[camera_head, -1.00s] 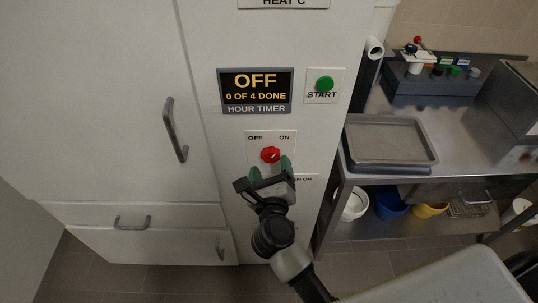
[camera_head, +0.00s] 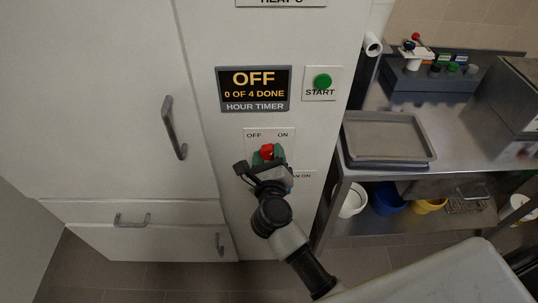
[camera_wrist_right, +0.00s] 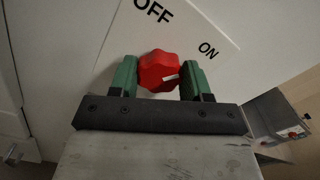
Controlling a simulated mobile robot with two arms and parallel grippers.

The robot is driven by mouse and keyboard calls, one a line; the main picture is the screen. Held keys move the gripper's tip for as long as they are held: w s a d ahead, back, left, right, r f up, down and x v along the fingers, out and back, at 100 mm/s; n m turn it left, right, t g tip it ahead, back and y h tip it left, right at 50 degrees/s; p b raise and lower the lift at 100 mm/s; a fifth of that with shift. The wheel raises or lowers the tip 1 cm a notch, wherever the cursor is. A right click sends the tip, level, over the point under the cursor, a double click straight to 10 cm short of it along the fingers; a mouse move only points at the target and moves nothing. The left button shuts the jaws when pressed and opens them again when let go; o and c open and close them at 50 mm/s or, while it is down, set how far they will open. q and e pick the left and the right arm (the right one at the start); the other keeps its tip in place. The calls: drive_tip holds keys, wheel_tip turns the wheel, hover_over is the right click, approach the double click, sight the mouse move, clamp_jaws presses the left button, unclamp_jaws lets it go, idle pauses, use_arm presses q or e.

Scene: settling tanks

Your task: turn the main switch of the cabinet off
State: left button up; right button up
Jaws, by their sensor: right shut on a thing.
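The main switch is a red rotary knob (camera_head: 266,151) on a white plate (camera_head: 283,135) marked OFF at left and ON at right, on the cabinet front (camera_head: 225,40). It also shows in the right wrist view (camera_wrist_right: 159,70), with a white mark on its right side, toward ON. My right gripper (camera_head: 267,154) has its green fingers on either side of the knob, shut on it; the wrist view shows the fingers (camera_wrist_right: 161,76) at its left and right. My left gripper is out of view.
Above the switch is a timer display (camera_head: 254,89) reading OFF and 0 OF 4 DONE. A green START button (camera_head: 322,81) is beside it. A steel bench (camera_head: 460,145) with a grey tray (camera_head: 388,138) stands at right. Cabinet handles (camera_head: 173,128) stick out at left.

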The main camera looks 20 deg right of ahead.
drive_tip(key=shift+r+n+p, duration=0.15)
drive_tip(key=shift+n+p, duration=0.65)
drive_tip(key=shift+p, duration=0.25)
drive_tip(key=n+p, duration=0.7)
drive_tip(key=n, duration=0.1)
drive_tip(key=shift+a+n+p, duration=0.1)
drive_tip(key=shift+n+p, duration=0.3)
drive_tip(key=shift+f+n+p, duration=0.25)
drive_tip(key=shift+n+p, duration=0.75)
drive_tip(key=shift+n, duration=0.7)
drive_tip(key=shift+f, duration=0.1)
drive_tip(key=o, duration=0.9)
